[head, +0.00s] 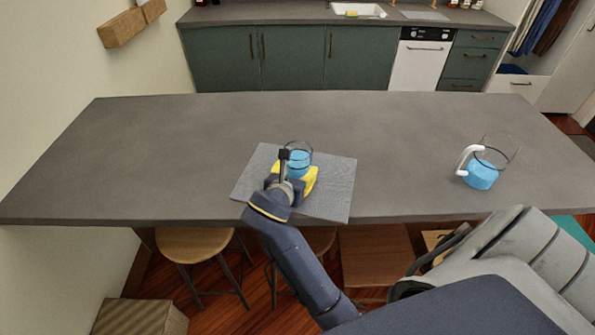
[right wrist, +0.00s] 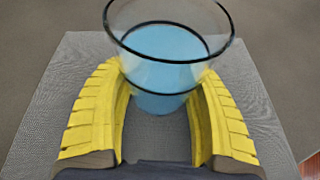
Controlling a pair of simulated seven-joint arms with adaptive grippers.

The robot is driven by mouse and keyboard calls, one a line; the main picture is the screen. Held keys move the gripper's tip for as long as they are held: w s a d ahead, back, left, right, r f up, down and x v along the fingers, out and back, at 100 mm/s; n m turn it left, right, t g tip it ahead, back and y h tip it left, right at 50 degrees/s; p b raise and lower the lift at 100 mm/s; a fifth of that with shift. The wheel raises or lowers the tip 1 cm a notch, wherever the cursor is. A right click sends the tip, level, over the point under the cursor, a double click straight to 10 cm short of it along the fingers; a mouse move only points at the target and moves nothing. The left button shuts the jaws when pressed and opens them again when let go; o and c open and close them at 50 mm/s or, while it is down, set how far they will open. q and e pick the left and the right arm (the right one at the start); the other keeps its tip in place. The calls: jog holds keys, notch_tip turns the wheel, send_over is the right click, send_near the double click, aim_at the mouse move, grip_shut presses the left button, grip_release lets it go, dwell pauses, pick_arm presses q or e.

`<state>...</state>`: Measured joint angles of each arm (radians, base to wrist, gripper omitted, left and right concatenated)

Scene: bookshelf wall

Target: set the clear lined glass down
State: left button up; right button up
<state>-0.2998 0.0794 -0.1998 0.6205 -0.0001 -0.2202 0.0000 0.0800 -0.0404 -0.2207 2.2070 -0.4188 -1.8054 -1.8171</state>
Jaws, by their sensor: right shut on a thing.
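The clear lined glass (head: 299,156) has dark rings and blue liquid inside. It is over the grey mat (head: 338,190) on the counter, and it appears upright. My right gripper (head: 297,176) has yellow fingers shut around the glass. In the right wrist view the glass (right wrist: 168,50) sits between the tips of the yellow fingers (right wrist: 160,85), with the mat (right wrist: 70,70) below. I cannot tell whether its base touches the mat. My left gripper is not in view.
A clear pitcher (head: 482,170) with a white handle and blue liquid stands at the right of the grey counter (head: 180,135). The counter's left side and back are clear. Stools (head: 195,243) stand under the front edge.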

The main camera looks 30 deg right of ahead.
aim_at(294, 176)
jog(key=shift+s+a+f, duration=0.1)
jog(key=shift+f, duration=0.75)
jog(key=o, duration=1.6)
jog(key=shift+o, duration=0.2)
jog(key=shift+r, duration=0.45)
jog(key=v, duration=0.3)
jog(key=r+v, duration=0.1)
jog(key=v, duration=0.3)
jog(key=shift+a, duration=0.1)
